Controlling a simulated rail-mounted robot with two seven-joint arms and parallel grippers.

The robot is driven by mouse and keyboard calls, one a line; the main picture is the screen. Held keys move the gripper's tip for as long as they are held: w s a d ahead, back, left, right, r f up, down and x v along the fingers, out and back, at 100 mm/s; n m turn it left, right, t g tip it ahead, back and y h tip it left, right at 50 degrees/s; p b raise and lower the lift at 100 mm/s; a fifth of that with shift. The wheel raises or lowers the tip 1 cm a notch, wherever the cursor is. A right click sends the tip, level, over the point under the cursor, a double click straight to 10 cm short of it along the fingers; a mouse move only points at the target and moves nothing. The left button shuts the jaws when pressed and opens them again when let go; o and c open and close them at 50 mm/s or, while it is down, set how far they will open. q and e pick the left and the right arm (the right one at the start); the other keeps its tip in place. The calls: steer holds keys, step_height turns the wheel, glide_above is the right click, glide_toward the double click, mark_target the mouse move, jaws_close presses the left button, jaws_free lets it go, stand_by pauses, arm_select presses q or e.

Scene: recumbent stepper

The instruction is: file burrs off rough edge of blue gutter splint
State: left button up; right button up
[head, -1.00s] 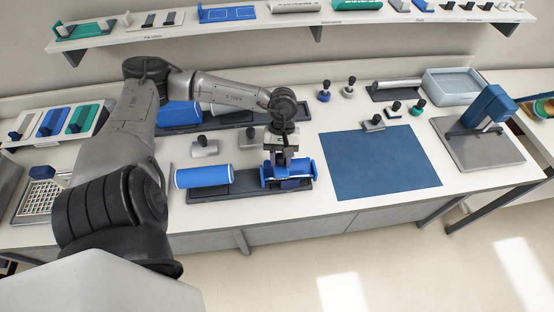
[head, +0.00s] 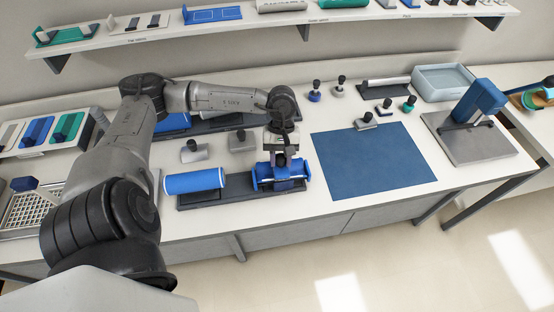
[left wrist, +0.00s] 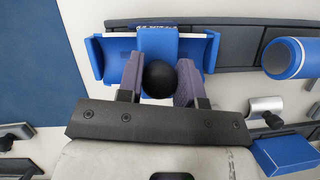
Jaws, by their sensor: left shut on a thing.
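The blue gutter splint (head: 302,171) lies on the right part of a dark tray, with a raised flange at each end. It also shows at the top of the left wrist view (left wrist: 204,52). My left gripper (head: 281,159) points down over the splint's middle. In the left wrist view its purple-grey fingers (left wrist: 158,84) are shut on a blue tool (left wrist: 157,42) with a black ball knob (left wrist: 158,78). The tool lies across the splint; I cannot tell whether they touch. The splint's edge under the tool is hidden. My right gripper is not in view.
A blue roll (head: 194,182) lies on the tray (head: 232,191) left of the splint. Grey knobbed blocks (head: 194,153) stand behind the tray. A blue mat (head: 373,160) lies clear to the right. A blue-armed press (head: 478,108) stands beyond it.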

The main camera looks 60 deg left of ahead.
arm_select(q)
steer(key=shift+w, duration=0.15)
stand_by(0.3)
steer(key=shift+w+d+f+b, duration=0.1)
steer(key=shift+w+d+b, duration=0.15)
steer(key=shift+w+b, duration=0.4)
steer(key=shift+w, duration=0.2)
steer(key=shift+w, duration=0.15)
steer(key=shift+w+d, duration=0.1)
steer(key=shift+w, duration=0.05)
steer(key=shift+w+d, duration=0.25)
steer(key=shift+w, duration=0.45)
steer(key=shift+s+a+b, duration=0.1)
steer(key=shift+s+b, duration=0.1)
steer(key=shift+b, duration=0.2)
steer(key=shift+s+a, duration=0.15)
steer(key=shift+s, duration=0.3)
steer(key=shift+s+b, duration=0.3)
steer(key=shift+s, duration=0.05)
